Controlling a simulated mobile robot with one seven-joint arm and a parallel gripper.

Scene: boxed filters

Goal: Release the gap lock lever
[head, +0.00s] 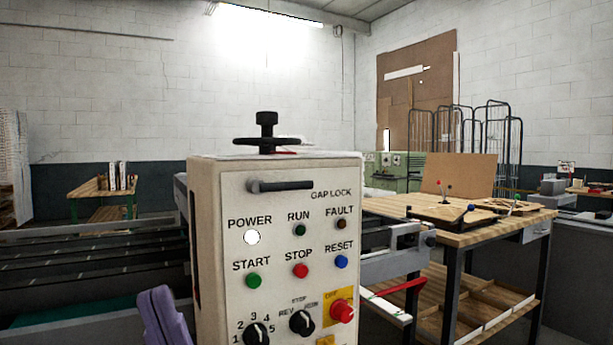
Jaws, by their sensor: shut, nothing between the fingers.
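The gap lock lever (281,186) is a dark horizontal bar on the upper front of a cream control box (208,240). Its round pivot is at the left end and its free end points right, toward the printed words GAP LOCK. A black handwheel with a knob (267,141) stands on top of the box. My gripper cannot be made out in this view. A lilac piece (168,318) shows at the lower left, in front of and left of the box, apart from the lever; I cannot tell which part it is.
Below the lever are a lit white POWER lamp (252,237), several buttons, two dials and a red knob (342,311) on yellow. A wooden workbench (480,228) stands to the right, a dark conveyor bed (90,262) to the left. The lever's front looks clear.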

